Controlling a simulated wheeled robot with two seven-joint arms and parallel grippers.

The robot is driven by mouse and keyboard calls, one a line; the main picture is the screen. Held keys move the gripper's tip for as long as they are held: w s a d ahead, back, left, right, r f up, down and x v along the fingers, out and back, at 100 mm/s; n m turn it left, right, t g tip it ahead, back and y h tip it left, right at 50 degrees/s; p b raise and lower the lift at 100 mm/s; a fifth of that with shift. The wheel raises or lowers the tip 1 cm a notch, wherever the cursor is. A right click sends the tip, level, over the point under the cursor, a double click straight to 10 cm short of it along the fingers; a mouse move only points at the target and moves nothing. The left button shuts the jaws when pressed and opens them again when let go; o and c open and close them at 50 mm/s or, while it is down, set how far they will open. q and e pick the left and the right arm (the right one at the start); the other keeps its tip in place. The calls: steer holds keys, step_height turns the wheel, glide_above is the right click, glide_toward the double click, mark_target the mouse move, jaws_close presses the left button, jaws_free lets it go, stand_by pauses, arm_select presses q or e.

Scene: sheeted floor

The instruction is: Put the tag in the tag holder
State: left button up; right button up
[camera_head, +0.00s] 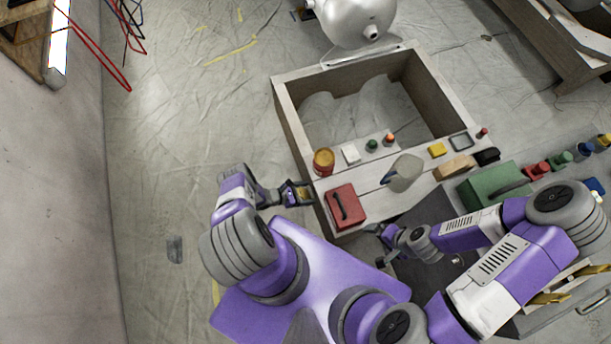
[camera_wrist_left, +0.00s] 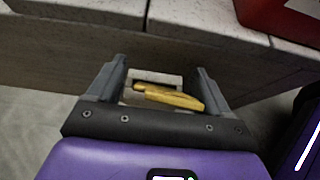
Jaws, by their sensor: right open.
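My left gripper (camera_head: 297,193) is just left of the white bench top, beside the red toolbox. In the left wrist view its two fingers (camera_wrist_left: 158,88) stand apart, with a small yellow piece (camera_wrist_left: 172,98) between them. A dark-edged opening shows just behind that piece. I cannot tell whether the fingers grip it or whether it is the tag. My right gripper (camera_head: 378,231) is open near the front edge of the bench, small and partly hidden by its arm.
The red toolbox (camera_head: 345,205) stands at the bench's front left, with an orange can (camera_head: 323,160) behind it. The sheeted floor (camera_head: 190,120) at left is mostly clear.

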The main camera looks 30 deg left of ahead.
arm_select(q)
steer(key=shift+r, duration=0.1)
steer(key=shift+s+a+r, duration=0.1)
steer(key=shift+a+r, duration=0.05)
steer(key=shift+a, duration=0.05)
steer(key=p+v, duration=0.4)
steer(key=v, duration=0.7)
steer(key=s+d+r+m+g+y, duration=0.1)
steer(key=d+r+m+g, duration=0.3)
steer(key=d+r+m, duration=0.5)
steer(key=s+d+r+m+g+y, duration=0.2)
steer(key=d+r+m+g, duration=0.2)
steer(key=d+r+m, duration=0.6)
step_height(320, 180, up, 8)
steer(key=m, duration=0.6)
steer(key=shift+d+g+y, duration=0.3)
steer(key=shift+y, duration=0.1)
